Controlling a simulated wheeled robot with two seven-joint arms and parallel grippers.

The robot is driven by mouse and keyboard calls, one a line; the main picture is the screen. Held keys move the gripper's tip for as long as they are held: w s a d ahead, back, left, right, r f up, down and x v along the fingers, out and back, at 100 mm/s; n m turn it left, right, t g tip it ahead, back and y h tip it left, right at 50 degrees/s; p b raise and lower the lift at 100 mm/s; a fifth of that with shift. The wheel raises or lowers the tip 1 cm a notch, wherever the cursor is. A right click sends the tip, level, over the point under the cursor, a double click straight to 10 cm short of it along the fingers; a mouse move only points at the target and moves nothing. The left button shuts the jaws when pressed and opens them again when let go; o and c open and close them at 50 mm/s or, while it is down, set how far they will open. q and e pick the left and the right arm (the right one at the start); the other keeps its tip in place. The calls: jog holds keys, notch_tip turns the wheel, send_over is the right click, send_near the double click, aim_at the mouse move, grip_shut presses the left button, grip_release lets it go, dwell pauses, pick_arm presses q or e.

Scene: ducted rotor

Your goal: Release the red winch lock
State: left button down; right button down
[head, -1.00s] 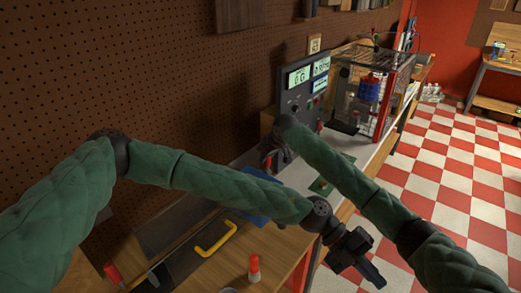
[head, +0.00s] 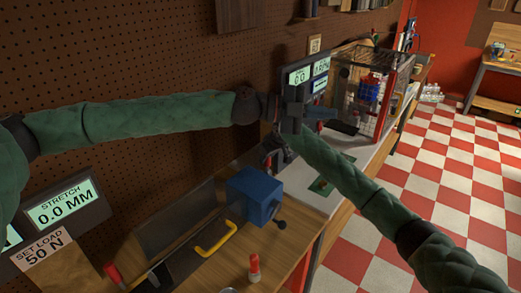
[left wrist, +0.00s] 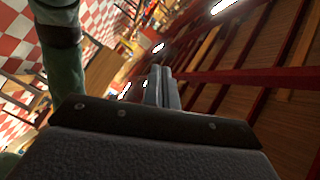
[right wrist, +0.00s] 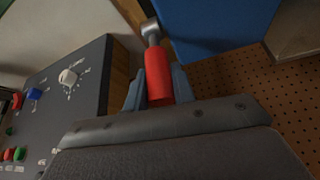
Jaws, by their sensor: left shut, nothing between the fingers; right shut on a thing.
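The red lock handle (right wrist: 158,78), a red cylinder on a metal end, fills the space between my right gripper's fingers (right wrist: 152,85) in the right wrist view. My right gripper (head: 270,152) is shut on it, low by the panel in the head view, where the handle is mostly hidden. My left gripper (head: 322,113) is raised in front of the dark display panel (head: 299,74) and covers part of it. Its fingers (left wrist: 163,85) are shut together and empty in the left wrist view.
A cage (head: 403,75) with a blue part inside stands beyond the panel. A blue box (head: 253,195), a yellow handle (head: 215,240) and a red-topped bottle (head: 254,268) are on the near bench. A STRETCH display (head: 63,205) reads 0.0 MM.

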pick_arm(q)
jog(key=w+a+f+m+y, duration=0.2)
jog(key=w+f+m, duration=0.1)
jog(key=w, duration=0.5)
jog(key=w+a+f+m+g+y, duration=0.15)
jog(key=w+m, duration=0.25)
jog(key=w, duration=0.4)
jog(key=w+a+f+m+y, duration=0.3)
jog(key=w, duration=0.5)
jog(key=w+a+f+m+g+y, duration=0.1)
jog(key=w+a+f+m+y, duration=0.1)
jog(key=w+a+f+y, duration=0.25)
jog(key=w+a+f+m+y, duration=0.1)
jog(key=w+a+f, duration=0.2)
jog(key=w+a, duration=0.35)
jog(key=s+a+f+m+y, duration=0.1)
jog(key=a+f+m+y, duration=0.1)
jog(key=a+f, duration=0.3)
jog(key=s+d+f+g, duration=0.1)
jog(key=s+d+f, duration=0.5)
jog(key=f, duration=0.3)
jog(key=shift+d+f, duration=0.25)
